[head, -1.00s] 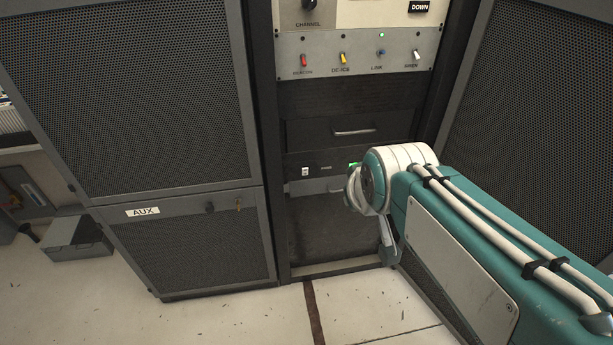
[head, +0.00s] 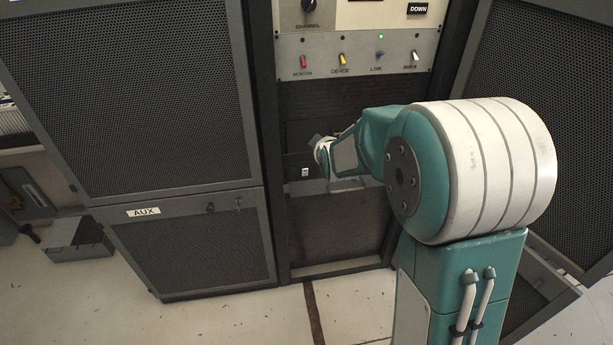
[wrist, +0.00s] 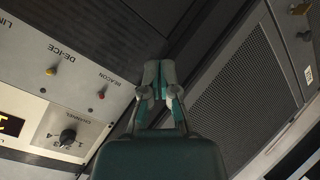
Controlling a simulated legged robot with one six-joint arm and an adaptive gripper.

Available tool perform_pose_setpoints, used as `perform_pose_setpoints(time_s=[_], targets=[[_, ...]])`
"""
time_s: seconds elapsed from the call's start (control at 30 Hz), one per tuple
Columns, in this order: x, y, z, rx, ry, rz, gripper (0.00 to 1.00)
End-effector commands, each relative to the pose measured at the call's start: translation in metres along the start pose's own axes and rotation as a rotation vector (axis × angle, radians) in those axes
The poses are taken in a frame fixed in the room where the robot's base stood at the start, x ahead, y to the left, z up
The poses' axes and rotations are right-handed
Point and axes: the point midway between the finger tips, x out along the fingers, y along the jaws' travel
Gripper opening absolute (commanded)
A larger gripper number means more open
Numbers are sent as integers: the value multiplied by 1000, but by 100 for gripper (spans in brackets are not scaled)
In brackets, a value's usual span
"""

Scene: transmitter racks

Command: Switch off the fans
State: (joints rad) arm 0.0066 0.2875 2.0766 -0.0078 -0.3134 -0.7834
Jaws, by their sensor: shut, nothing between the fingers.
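I can read no label saying fans. A lower rack panel (head: 292,187) carries a small white rocker switch (head: 305,172); my arm covers the panel's right part. A green lamp (head: 381,37) glows above Link. My gripper (head: 317,142) appears just above the rocker switch in the head view. In the wrist view my gripper (wrist: 158,66) is shut and empty.
A mesh cabinet (head: 130,95) with an AUX lower door (head: 190,245) stands left, another mesh panel (head: 560,60) right. A channel knob (wrist: 68,137) shows in the wrist view. A grey box (head: 80,240) is on the floor at left. Floor before the rack is clear.

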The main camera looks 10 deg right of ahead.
Motion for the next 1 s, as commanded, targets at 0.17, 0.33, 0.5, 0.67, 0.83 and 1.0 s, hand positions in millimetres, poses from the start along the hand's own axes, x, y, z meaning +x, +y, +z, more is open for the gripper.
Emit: perform_pose_setpoints(time_s=[0.17, 0.33, 0.5, 0.67, 0.83, 1.0], targets=[[46, -12, 12, -106, 50, 55, 0], [83, -24, 25, -208, 97, 119, 0], [116, -41, 43, -309, 138, 187, 0], [142, -61, 62, -403, 171, 255, 0], [164, -86, 87, -501, 199, 332, 0], [179, -114, 115, -598, 220, 414, 0]])
